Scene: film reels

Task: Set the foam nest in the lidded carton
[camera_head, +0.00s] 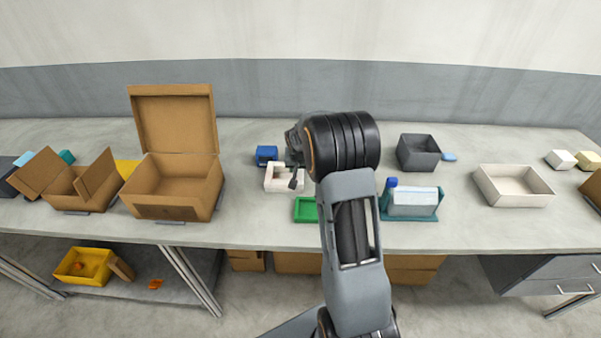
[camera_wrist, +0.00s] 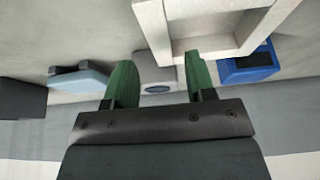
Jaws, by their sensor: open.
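The foam nest (camera_head: 271,184) is a white, open square frame on the bench, left of my arm in the head view. It also shows at the top of the wrist view (camera_wrist: 154,30). My gripper (camera_head: 294,178) is at the nest's right side. In the wrist view its two green fingertips (camera_wrist: 160,84) are apart, with nothing gripped. A corner of the nest shows just beyond them; I cannot tell whether they touch it. The lidded carton (camera_head: 168,189) is a brown box on the bench to the left, its lid (camera_head: 175,120) standing upright at the back.
A blue box (camera_head: 266,154) stands behind the nest, and a green tray (camera_head: 305,210) lies in front. A smaller flapped carton (camera_head: 68,199) is at far left. A grey bin (camera_head: 418,153), teal holder (camera_head: 428,216) and cream tray (camera_head: 514,199) are to the right. Bare bench separates carton and nest.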

